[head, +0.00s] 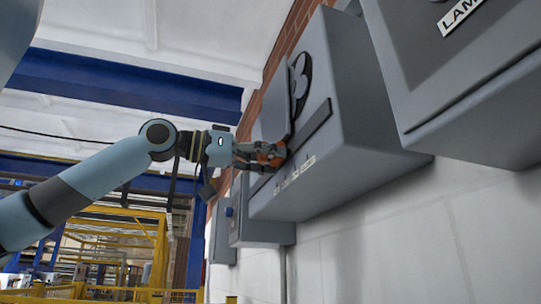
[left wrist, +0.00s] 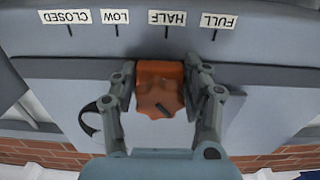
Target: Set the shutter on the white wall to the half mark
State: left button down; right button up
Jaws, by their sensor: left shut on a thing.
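The shutter (head: 275,108) is a flat grey plate on a grey box (head: 350,120) fixed to the white wall (head: 390,245). Its orange knob (left wrist: 160,88) sits between the fingers of my left gripper (left wrist: 162,100), which is shut on it. In the head view this gripper (head: 268,155) reaches the rail under the plate. The scale reads CLOSED, LOW, HALF and FULL in the left wrist view. The knob stands close to the HALF mark (left wrist: 167,18), its middle slightly toward LOW. A dark opening (head: 300,82) shows beside the plate. My right gripper is not in view.
Another grey box (head: 460,60) with a partly cut-off label hangs nearer at the upper right. Smaller grey boxes (head: 258,228) hang farther along the wall. Yellow railings (head: 120,240) and blue beams (head: 120,90) stand in the background.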

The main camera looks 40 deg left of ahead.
pick_arm(q)
jog(key=shift+a+r, duration=0.15)
jog(key=shift+a, duration=0.1)
jog(key=c, duration=0.9)
grip_release()
jog(key=shift+w, duration=0.1)
jog(key=o, duration=0.3)
jog(key=shift+a, duration=0.15)
